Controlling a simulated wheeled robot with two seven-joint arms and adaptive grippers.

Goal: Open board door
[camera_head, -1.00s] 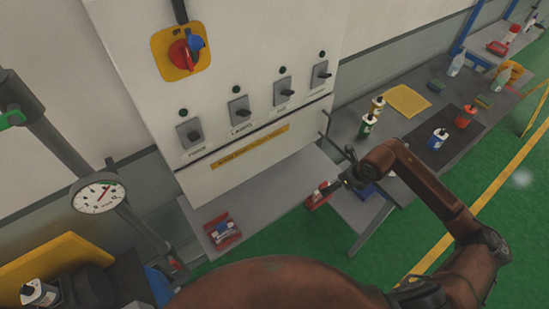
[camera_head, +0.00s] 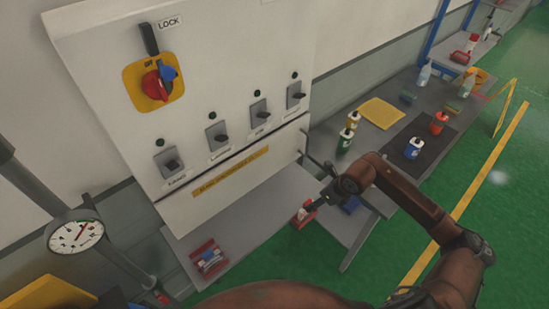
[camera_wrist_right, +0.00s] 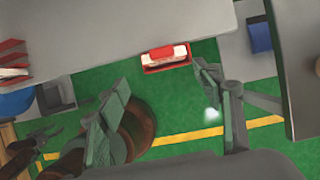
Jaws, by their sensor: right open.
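The board is a white cabinet with a red and blue rotary knob (camera_head: 157,82) on a yellow plate, below a black lever marked LOCK. A row of switches (camera_head: 218,134) sits lower down. Below a seam is the lower door panel (camera_head: 215,190) with a yellow label strip. A thin handle (camera_head: 303,145) stands at its right edge. My right gripper (camera_head: 320,196) is below and slightly right of the handle, apart from it. In the right wrist view its fingers (camera_wrist_right: 163,95) are spread and empty. A dark jointed shape at lower left there may be my left gripper (camera_wrist_right: 45,150).
A grey shelf (camera_head: 240,215) juts out under the board. A grey table (camera_head: 385,140) with bottles and a yellow cloth (camera_head: 382,112) stands at right. A red box (camera_wrist_right: 165,60) is below, over green floor. A gauge (camera_head: 76,236) is at left.

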